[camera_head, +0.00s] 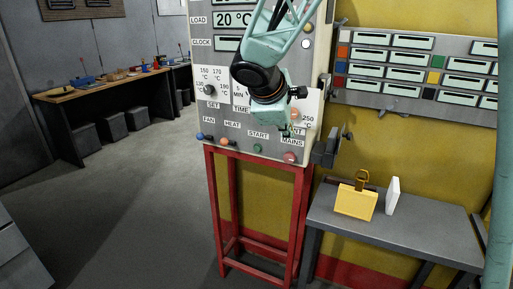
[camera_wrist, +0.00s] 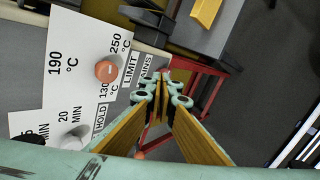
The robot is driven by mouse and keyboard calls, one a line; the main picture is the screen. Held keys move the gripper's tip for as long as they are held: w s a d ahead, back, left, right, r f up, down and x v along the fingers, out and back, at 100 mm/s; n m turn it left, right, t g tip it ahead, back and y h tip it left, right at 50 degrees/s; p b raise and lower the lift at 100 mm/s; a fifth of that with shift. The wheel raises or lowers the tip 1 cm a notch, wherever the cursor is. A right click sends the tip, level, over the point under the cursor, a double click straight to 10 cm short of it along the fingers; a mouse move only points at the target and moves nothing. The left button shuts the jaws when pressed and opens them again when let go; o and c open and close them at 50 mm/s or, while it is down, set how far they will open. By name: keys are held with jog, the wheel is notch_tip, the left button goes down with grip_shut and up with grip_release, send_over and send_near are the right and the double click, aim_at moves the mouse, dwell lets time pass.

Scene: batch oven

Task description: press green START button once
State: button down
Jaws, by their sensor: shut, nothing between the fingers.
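The green START button (camera_head: 257,148) is on the lower part of the oven control panel (camera_head: 213,148), under its START label, in the head view. My gripper (camera_head: 287,131) is shut and empty, to the right of and above the button in that picture, in front of the panel near the MAINS label. The gap between gripper and panel is hard to judge. In the wrist view my fingers (camera_wrist: 163,82) are together, beside the HOLD, LIMIT and MAINS labels. I cannot make out the green button there.
A red MAINS button (camera_head: 290,157) is right of START, and an orange HEAT button (camera_head: 224,141) and blue FAN button (camera_head: 200,136) are left. An orange limit knob (camera_wrist: 106,71) sticks out near my gripper. A grey table (camera_head: 400,225) with a yellow object (camera_head: 355,203) stands right.

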aim_at(258, 148)
jog(key=w+a+f+n+p, duration=0.2)
jog(key=w+a+f+n, duration=0.1)
jog(key=a+f, duration=0.5)
jog(key=w+a+f+n+p, duration=0.1)
jog(key=w+a+f+n, duration=0.2)
jog(key=a+f, duration=0.5)
jog(key=shift+w+f+n+h+p, duration=0.15)
jog(key=shift+w+n+h+p, duration=0.15)
jog(key=shift+n+p, duration=0.15)
jog(key=shift+a, duration=0.1)
jog(key=shift+w, duration=0.15)
jog(key=shift+w+d+p, duration=0.55)
jog(key=shift+w+d, duration=0.05)
jog(key=shift+w, duration=0.7)
jog(key=shift+w+d+p, duration=0.6)
jog(key=shift+w, duration=0.65)
jog(key=shift+w+d+p, duration=0.55)
jog(key=shift+w+d, duration=0.05)
jog(key=shift+w, duration=0.7)
jog(key=shift+w+d, duration=0.35)
jog(key=shift+w, duration=0.5)
jog(key=shift+s+a+b, duration=0.1)
jog(key=shift+s+b, duration=0.1)
jog(key=shift+b, duration=0.2)
jog(key=shift+s+a+b, duration=0.25)
jog(key=shift+s+b, duration=0.15)
jog(key=shift+s, duration=0.2)
